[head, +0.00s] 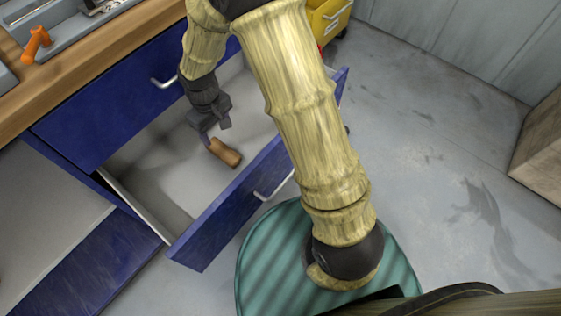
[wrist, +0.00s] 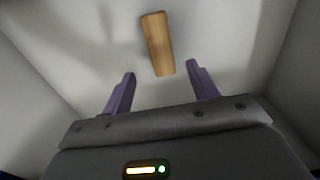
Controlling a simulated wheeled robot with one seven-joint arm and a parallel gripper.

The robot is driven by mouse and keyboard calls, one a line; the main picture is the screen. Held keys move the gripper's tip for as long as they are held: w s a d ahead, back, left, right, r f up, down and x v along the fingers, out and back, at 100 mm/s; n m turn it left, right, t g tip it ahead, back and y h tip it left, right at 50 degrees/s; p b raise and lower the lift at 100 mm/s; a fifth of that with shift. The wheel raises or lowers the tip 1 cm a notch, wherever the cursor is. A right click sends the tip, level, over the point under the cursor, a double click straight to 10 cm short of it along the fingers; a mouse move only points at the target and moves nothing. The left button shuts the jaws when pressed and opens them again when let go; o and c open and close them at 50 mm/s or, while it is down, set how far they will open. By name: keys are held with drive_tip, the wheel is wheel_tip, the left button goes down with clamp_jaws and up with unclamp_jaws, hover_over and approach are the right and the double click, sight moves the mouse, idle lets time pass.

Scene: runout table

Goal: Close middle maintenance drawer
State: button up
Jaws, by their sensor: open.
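The middle maintenance drawer (head: 233,205) is blue-fronted and pulled out from the cabinet, with a light grey inside and a silver handle (head: 274,190) on its front. My gripper (head: 214,137) is inside the open drawer, pointing down, with its fingers apart. In the wrist view my gripper (wrist: 161,95) has two purple-grey fingers and nothing between them. A brown wooden block (head: 224,152) lies on the drawer floor close to the fingertips. The block also shows in the wrist view (wrist: 158,44), beyond the fingers. I cannot tell whether a finger touches it.
A closed blue drawer (head: 135,90) with a handle is above, under the wooden worktop (head: 100,62). Another blue-edged drawer (head: 85,265) stands open at lower left. A yellow bin (head: 328,18) is at the top. Open grey floor (head: 430,150) lies to the right.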

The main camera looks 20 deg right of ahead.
drive_tip(key=shift+d+r+p, duration=0.1)
drive_tip(key=shift+r+p, duration=0.25)
drive_tip(key=shift+r, duration=0.1)
drive_tip(key=c, duration=0.7)
drive_tip(key=r+p, duration=0.2)
drive_tip(key=r, duration=0.1)
drive_tip(key=shift+d, duration=0.4)
clamp_jaws()
drive_tip(key=s+d+r+m+t+p, duration=0.1)
drive_tip(key=d+r+p, duration=0.4)
drive_tip(key=r+p, duration=1.2)
drive_tip(key=s+d+r+m+p, duration=0.3)
drive_tip(key=s+d+r+p, duration=0.2)
drive_tip(key=r+p, duration=1.2)
drive_tip(key=s+d+r+m+t+p, duration=0.1)
drive_tip(key=s+d+r+p, duration=0.4)
drive_tip(key=r+p, duration=1.2)
wheel_tip(320, 180, up, 9)
drive_tip(key=shift+s+d+r+m+t, duration=0.15)
drive_tip(key=shift+d+m+t, duration=0.25)
drive_tip(key=shift+m, duration=0.5)
drive_tip(key=shift+d, duration=0.1)
